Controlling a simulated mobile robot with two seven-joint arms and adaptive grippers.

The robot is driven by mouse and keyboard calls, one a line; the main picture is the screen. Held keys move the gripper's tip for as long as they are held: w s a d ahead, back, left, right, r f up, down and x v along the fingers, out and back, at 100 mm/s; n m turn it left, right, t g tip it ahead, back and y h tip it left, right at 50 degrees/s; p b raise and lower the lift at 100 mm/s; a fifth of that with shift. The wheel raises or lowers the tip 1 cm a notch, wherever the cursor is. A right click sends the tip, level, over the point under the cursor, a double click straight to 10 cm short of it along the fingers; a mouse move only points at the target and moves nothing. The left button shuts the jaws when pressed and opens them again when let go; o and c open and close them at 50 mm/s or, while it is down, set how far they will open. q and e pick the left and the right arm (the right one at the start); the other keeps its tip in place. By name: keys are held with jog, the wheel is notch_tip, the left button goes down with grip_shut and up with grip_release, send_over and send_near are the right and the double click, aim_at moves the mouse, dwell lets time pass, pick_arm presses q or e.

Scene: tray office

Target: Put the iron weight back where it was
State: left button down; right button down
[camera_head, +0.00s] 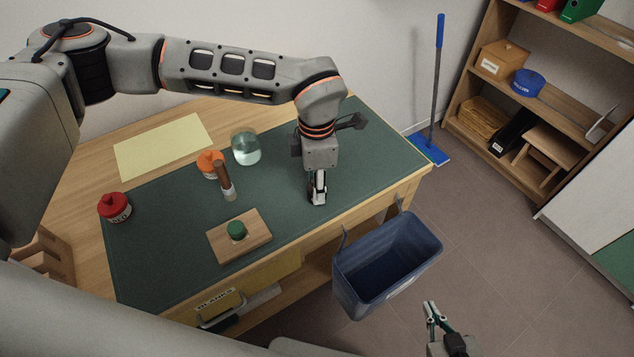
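I cannot make out an iron weight for certain anywhere in the head view. A small green round thing (236,229) stands on a wooden board (257,243) on the dark green mat (160,265). My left gripper (318,199) points down over the right part of the mat, to the right of the board. Its fingers look close together, and I cannot tell whether they hold anything. My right gripper (430,306) is at the bottom right, past the blue bin, with its fingers a little apart and nothing visible between them.
A red labelled jar (116,209), an orange thing (207,166), a wooden-handled tool (225,183) and a glass jar (246,149) stand on the desk. A blue bin (349,298) hangs at its front edge. A shelf (540,95) stands at the right.

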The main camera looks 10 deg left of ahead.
pick_arm(q)
jog(key=shift+r, duration=0.15)
jog(key=c, duration=1.5)
grip_release()
jog(key=shift+f, duration=0.2)
notch_tip(320, 180, up, 12)
jog(key=shift+r+p, duration=0.2)
jog(key=shift+p, duration=0.2)
